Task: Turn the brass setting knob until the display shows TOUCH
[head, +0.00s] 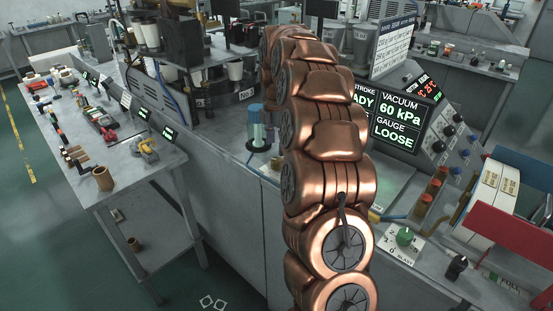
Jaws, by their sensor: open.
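The display (397,122) right of my copper arm reads VACUUM 60 kPa and GAUGE LOOSE. Its left part is partly covered by my arm, leaving STROKE and the letters ADY. I cannot clearly make out the brass setting knob. A small brass-coloured piece (276,162) shows beside my arm at the foot of a blue-capped clear cylinder (256,128), but I cannot tell if it is the knob. My arm rises through the middle of the head view and hides the machine behind it. My gripper is not visible.
Dark and blue knobs (449,131) line the sloped panel at right. A green knob (404,236) marked BLAST and red-topped brownish parts (433,186) stand in front. A red-edged rack (510,237) is far right. A side bench (115,186) with tools stands left, with open floor beside it.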

